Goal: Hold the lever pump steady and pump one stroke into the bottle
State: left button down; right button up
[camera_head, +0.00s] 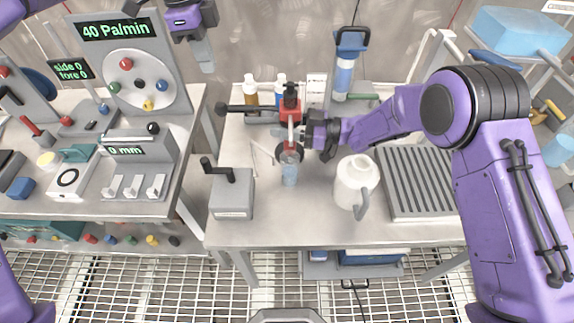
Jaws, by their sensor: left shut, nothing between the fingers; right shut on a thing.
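The lever pump (291,110) stands upright on the middle table, red with a black top. Its dark lever points left and ends in a black knob (221,109). A clear bluish bottle (289,172) stands just in front of it, below its outlet. My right gripper (304,136) comes in from the right and is shut on the lever pump at its body; the exact contact is small and partly hidden. My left gripper (205,60) hangs at the top, left of and well apart from the pump, shut and empty, pointing down.
A white jug (356,184) stands right of the bottle, close to my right arm. A grey box with a black crank (232,194) stands left of it. A ribbed grey tray (425,182) lies at the right. Brown and blue bottles (251,91) stand behind the pump. The front table strip is clear.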

jog(key=o, duration=1.2)
jog(key=shift+o, duration=0.2)
